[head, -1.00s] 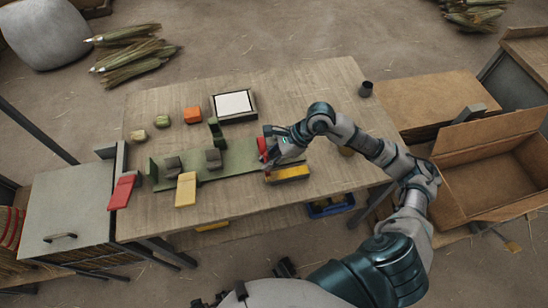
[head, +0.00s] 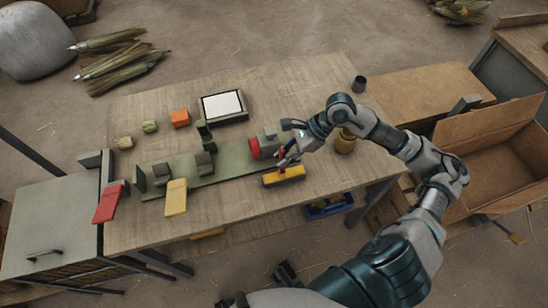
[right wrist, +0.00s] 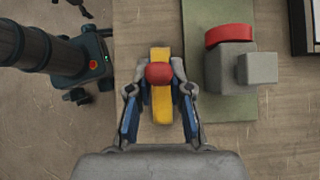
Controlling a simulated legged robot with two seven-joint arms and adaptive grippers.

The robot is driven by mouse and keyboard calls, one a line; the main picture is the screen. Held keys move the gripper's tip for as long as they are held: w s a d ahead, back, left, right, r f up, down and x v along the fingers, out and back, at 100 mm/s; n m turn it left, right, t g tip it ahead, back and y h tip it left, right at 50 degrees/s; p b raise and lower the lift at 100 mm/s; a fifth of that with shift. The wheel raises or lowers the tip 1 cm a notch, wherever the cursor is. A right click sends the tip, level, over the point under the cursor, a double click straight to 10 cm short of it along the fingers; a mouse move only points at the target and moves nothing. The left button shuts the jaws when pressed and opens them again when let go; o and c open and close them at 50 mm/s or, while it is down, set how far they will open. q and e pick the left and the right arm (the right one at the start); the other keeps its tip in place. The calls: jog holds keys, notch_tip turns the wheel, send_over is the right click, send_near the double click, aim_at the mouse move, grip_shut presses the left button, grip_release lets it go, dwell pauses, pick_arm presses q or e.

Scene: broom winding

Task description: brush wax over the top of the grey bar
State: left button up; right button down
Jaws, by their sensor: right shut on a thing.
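A yellow block with a red round knob (head: 284,176) stands at the table's near right, beside the green base (head: 232,166). My right gripper (head: 284,157) is shut on the red knob (right wrist: 159,72), above the yellow part (right wrist: 161,105). I cannot tell whether the block touches the table. A grey block with a red collar (right wrist: 230,70) is on the green base's right end, just right of the gripper in the right wrist view. Two smaller grey blocks (head: 204,160) (head: 162,171) are further left. I cannot tell which grey part is the bar. My left gripper is not in view.
A white-topped tray (head: 222,105), an orange block (head: 180,118) and small green pieces (head: 150,127) are at the back. A yellow plate (head: 176,197) and a red one (head: 108,204) lie left. A brownish jar (head: 345,142) and dark cup (head: 359,83) stand right. The front middle is fairly clear.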

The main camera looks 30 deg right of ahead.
pick_arm(q)
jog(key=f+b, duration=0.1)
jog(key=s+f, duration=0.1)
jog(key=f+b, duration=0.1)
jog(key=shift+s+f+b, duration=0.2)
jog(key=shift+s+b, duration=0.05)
jog(key=shift+b, duration=0.05)
pick_arm(e)
jog(key=d, duration=0.2)
jog(key=s+d, duration=0.1)
jog(key=d, duration=0.1)
jog(key=shift+d+r, duration=0.15)
jog(key=shift+d, duration=0.15)
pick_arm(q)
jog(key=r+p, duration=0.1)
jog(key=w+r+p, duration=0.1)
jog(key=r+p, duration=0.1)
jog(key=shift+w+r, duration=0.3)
pick_arm(e)
notch_tip(320, 180, up, 6)
